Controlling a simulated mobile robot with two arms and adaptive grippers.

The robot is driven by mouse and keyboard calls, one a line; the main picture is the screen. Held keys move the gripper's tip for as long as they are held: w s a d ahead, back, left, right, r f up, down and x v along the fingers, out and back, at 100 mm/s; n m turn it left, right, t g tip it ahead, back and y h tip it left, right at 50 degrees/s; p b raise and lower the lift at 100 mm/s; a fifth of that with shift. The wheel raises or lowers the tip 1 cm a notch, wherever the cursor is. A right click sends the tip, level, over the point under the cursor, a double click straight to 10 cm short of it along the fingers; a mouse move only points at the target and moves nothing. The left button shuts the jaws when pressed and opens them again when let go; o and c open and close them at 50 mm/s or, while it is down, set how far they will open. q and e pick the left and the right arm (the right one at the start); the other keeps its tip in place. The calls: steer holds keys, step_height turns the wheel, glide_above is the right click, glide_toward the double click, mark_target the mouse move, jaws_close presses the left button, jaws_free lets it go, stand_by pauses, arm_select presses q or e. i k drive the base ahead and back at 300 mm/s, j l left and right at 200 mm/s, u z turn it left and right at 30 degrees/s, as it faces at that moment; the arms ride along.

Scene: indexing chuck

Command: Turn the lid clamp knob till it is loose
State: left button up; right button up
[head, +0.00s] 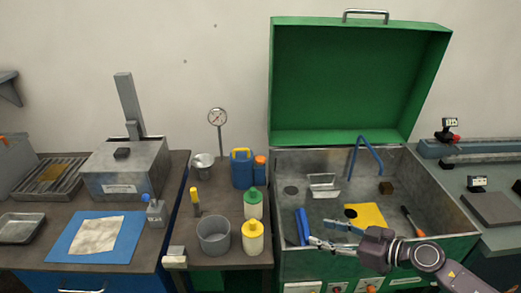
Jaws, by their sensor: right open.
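My right gripper (320,232) reaches in from the lower right over the washer basin (285,166). Its jaws are open, with the fingertips pointing left close to a blue upright object (303,226); I cannot tell whether they touch it. The green lid (345,85) of the washer stands open behind the basin. No knob can be surely made out as the lid clamp knob. My left gripper is not in view.
The basin holds a yellow cloth (370,216), a blue curved spout (368,152) and an orange-handled tool (412,222). Bottles (253,238) and a grey bucket (213,237) stand on the bench left of it. A blue mat (65,245) lies farther left.

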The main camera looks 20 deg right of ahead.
mark_target(260, 161)
steer(key=i, duration=1.15)
